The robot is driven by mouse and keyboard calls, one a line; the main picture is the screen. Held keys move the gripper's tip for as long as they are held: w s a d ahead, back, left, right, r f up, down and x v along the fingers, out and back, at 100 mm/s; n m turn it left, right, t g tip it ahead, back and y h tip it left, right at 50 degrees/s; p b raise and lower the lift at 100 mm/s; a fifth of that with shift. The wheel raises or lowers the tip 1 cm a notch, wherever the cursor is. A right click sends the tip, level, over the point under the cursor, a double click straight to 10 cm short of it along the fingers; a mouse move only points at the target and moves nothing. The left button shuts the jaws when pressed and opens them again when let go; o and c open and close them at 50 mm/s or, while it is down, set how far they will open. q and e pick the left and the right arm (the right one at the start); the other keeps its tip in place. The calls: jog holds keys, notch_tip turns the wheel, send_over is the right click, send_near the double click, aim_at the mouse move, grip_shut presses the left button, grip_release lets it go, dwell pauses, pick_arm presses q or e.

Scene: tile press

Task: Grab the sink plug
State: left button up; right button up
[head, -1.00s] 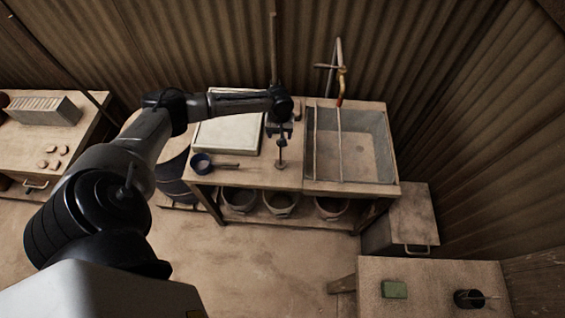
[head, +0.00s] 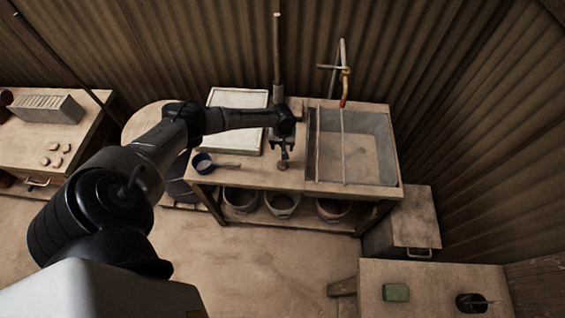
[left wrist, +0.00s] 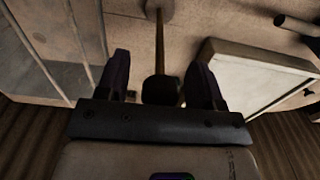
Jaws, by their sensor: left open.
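The sink plug appears to be the upright piece with a grey round foot (head: 283,164), standing on the bench just left of the sink. In the left wrist view it has a thin brownish stem and a black knob (left wrist: 160,90). My left gripper (head: 283,150) is above the foot, at the upper part of the piece. In the left wrist view the fingers (left wrist: 160,75) are open, one on each side of the knob, with visible gaps. The sink (head: 384,175) is a grey basin, with a dark round spot on its floor in the left wrist view (left wrist: 38,37). My right gripper is not in view.
A white framed board (head: 228,142) lies left of the gripper. A tap (head: 345,85) stands behind the sink, and thin rods cross the basin. A tall post (head: 277,50) rises behind the gripper.

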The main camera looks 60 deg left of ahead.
pick_arm(q)
jog(key=shift+c, duration=0.4)
grip_shut()
jog(key=shift+r, duration=0.15)
